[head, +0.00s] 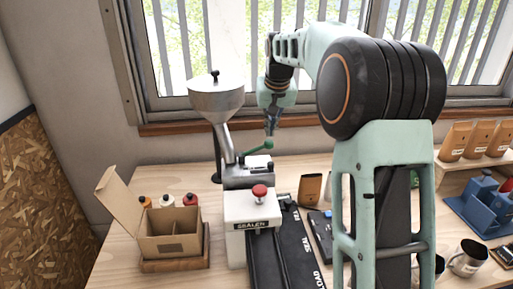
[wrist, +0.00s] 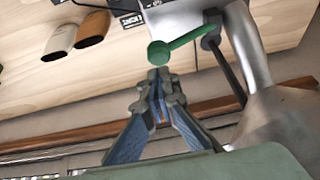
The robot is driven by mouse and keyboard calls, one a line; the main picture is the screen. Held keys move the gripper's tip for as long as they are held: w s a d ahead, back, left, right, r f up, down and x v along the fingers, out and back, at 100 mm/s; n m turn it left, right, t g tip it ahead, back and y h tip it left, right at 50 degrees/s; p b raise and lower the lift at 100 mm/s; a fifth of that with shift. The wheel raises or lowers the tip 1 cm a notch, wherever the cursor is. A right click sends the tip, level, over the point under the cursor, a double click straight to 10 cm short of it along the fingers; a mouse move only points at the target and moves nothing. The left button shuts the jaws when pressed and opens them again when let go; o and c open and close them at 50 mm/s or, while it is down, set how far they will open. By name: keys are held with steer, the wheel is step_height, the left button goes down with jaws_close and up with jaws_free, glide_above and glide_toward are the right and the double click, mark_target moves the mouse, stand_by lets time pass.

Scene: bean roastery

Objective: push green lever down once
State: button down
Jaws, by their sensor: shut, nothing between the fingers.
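The green lever (head: 256,148) sticks out to the right from the grey metal machine with a funnel hopper (head: 216,95). Its round green knob ends at the upper right in the head view. In the wrist view the lever (wrist: 188,42) runs from a dark pivot to the knob, just beyond my fingertips. My gripper (head: 271,131) is shut and empty, pointing down above the knob. In the wrist view its closed fingertips (wrist: 158,76) lie close to the knob; I cannot tell whether they touch it.
A white sealer with a red knob (head: 259,192) stands in front of the machine. An open cardboard box (head: 172,243) is at left. A blue rack (head: 482,208) and a metal cup (head: 468,259) are at far right. The window sill is behind.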

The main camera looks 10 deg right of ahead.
mark_target(270, 140)
steer(key=shift+f+b, duration=1.45)
steer(key=shift+f, duration=0.85)
steer(key=shift+r, duration=0.1)
step_height(270, 140, up, 6)
steer(key=p, duration=0.5)
stand_by(1.0)
